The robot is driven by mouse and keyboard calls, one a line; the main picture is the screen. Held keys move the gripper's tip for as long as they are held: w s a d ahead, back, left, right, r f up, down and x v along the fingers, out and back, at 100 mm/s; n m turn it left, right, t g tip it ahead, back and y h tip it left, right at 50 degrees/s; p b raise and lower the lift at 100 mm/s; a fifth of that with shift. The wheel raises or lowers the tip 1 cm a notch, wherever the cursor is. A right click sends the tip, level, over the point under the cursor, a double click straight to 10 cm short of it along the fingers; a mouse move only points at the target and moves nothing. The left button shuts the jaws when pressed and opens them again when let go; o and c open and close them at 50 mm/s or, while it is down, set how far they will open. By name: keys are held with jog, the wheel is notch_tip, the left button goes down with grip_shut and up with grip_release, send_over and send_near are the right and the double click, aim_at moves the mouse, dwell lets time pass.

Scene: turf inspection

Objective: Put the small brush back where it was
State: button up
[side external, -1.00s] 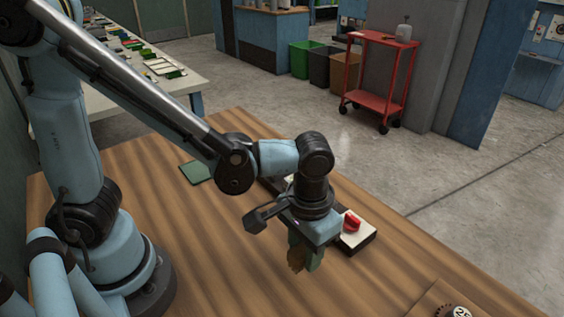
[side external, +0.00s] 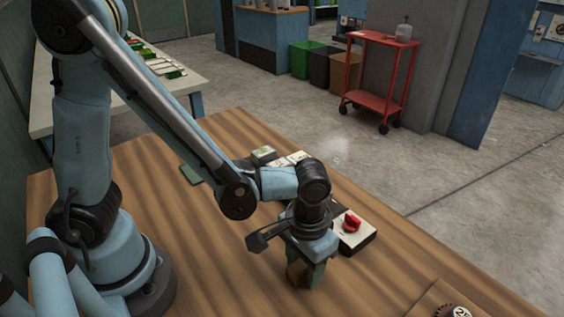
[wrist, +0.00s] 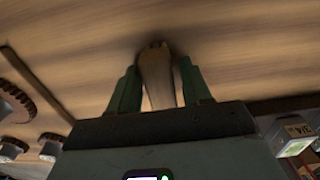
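The small brush (wrist: 157,78), a pale wooden piece, stands between the two green fingers of my gripper (wrist: 158,66) in the wrist view. The fingers appear to press on its sides. In the side external view my gripper (side external: 305,268) points down, low over the wooden table. The brush (side external: 296,273) shows as a brown patch beside the green fingers. A dark shadow lies around its far end in the wrist view; whether it touches the table I cannot tell. Its bristles are not clearly visible.
A white-topped block with a red knob (side external: 352,222) stands close right of my gripper. Small boxes (side external: 264,155) stand behind my arm, and a green pad (side external: 192,173) lies farther left. A board with a dark dial (side external: 454,311) is front right. The table (side external: 390,285) between is bare.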

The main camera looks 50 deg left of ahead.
jog(key=shift+o, duration=0.6)
jog(key=shift+r, duration=0.15)
notch_tip(320, 180, up, 12)
jog(key=w+a+r+t, duration=0.1)
jog(key=a+t, duration=0.6)
jog(key=a, duration=0.8)
jog(key=shift+w+a+r, duration=0.2)
jog(key=shift+w+a, duration=0.05)
jog(key=shift+w, duration=0.25)
dwell(0.4)
